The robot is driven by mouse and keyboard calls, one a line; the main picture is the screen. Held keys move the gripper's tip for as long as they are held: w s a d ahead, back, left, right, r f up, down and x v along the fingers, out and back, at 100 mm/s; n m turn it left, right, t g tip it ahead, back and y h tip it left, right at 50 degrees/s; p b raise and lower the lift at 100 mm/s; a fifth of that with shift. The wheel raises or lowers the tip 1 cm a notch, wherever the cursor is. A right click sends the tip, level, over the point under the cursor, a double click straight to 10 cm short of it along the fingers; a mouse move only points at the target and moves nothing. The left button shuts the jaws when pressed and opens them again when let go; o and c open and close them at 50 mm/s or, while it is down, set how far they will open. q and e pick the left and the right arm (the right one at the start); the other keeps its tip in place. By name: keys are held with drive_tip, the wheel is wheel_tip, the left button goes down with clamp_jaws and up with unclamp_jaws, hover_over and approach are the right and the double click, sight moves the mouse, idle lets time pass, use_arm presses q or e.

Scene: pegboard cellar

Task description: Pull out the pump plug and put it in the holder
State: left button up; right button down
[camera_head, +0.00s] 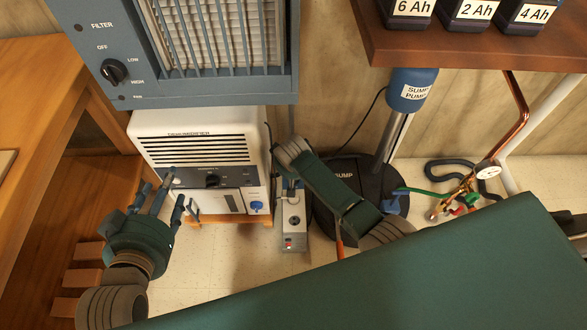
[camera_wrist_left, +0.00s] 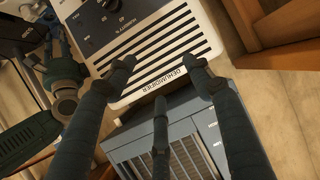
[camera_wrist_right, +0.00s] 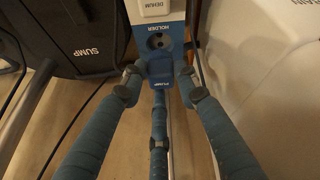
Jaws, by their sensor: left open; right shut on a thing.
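The blue pump plug (camera_wrist_right: 160,76), marked PUMP, sits between the fingers of my right gripper (camera_wrist_right: 160,82), which is shut on it. Just above it in the right wrist view is the blue holder (camera_wrist_right: 158,27), marked HOLDER, with a dark round hole. Whether the plug is seated in a socket is hidden. In the head view my right gripper (camera_head: 291,184) is at the back of the white outlet strip (camera_head: 294,232), largely covered by my right arm. My left gripper (camera_head: 164,193) is open and empty before the dehumidifier (camera_head: 205,122); it also shows in the left wrist view (camera_wrist_left: 165,85).
A white DEHUM plug (camera_wrist_right: 157,9) is beyond the holder. The black sump lid (camera_head: 338,165) with the blue sump pump (camera_head: 410,90) stands right of the strip. Floor in front is partly clear.

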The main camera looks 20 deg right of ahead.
use_arm(q)
drive_tip(key=shift+w+r, duration=0.1)
drive_tip(key=shift+r, duration=0.05)
use_arm(e)
drive_tip(key=shift+f, duration=0.1)
use_arm(q)
drive_tip(key=shift+w+r+t, duration=0.2)
drive_tip(key=shift+r+t, duration=0.1)
drive_tip(key=shift+r, duration=0.05)
use_arm(e)
drive_tip(key=shift+f, duration=0.2)
use_arm(q)
drive_tip(key=shift+d+r, duration=0.15)
use_arm(e)
drive_tip(key=shift+f, duration=0.15)
drive_tip(key=shift+f, duration=0.15)
idle(0.3)
use_arm(q)
drive_tip(key=shift+w+d+r+t, duration=0.15)
drive_tip(key=shift+w+r+t, duration=0.2)
drive_tip(key=shift+r, duration=0.3)
use_arm(e)
drive_tip(key=shift+f, duration=0.2)
use_arm(q)
drive_tip(key=shift+f, duration=0.1)
